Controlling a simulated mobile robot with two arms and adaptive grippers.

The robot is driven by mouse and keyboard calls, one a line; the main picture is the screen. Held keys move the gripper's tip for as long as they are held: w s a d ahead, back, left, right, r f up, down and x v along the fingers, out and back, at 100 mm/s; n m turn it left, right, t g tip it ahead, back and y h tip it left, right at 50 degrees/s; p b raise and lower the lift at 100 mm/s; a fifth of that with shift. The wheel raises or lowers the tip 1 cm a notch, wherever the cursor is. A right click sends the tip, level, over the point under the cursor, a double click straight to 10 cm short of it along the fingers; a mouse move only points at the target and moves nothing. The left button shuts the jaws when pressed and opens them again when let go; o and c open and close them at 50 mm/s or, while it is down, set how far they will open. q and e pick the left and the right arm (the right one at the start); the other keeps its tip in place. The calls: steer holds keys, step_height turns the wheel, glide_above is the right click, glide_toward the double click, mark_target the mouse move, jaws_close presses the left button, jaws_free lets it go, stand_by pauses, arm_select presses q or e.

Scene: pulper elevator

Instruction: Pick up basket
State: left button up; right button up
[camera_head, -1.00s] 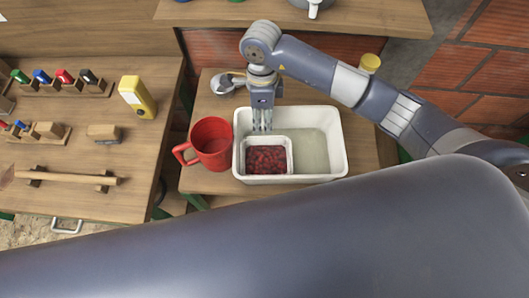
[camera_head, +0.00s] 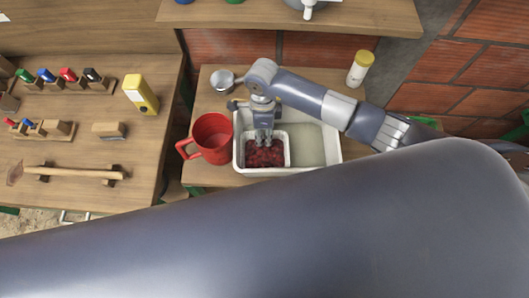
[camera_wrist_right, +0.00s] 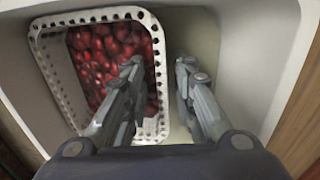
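The basket (camera_head: 288,150) is a small white perforated container with red cherries in it, standing inside a larger white tub (camera_head: 336,158). My right gripper (camera_head: 263,138) is over the basket's far side. In the right wrist view, the basket (camera_wrist_right: 92,17) fills the left and middle. There the right gripper (camera_wrist_right: 160,68) is open, with one finger over the cherries and the other outside the basket wall, so the wall lies between the fingers. I cannot tell whether the fingers touch it. My left gripper is not in view.
A red mug (camera_head: 212,137) stands close left of the tub. A metal cup (camera_head: 222,80) and a yellow-lidded jar (camera_head: 359,69) stand behind. A workbench (camera_head: 70,130) at the left holds a hammer (camera_head: 75,172) and a yellow device (camera_head: 141,94). The tub's right half is empty.

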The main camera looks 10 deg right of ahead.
jaws_close()
steer(key=shift+r, duration=0.1)
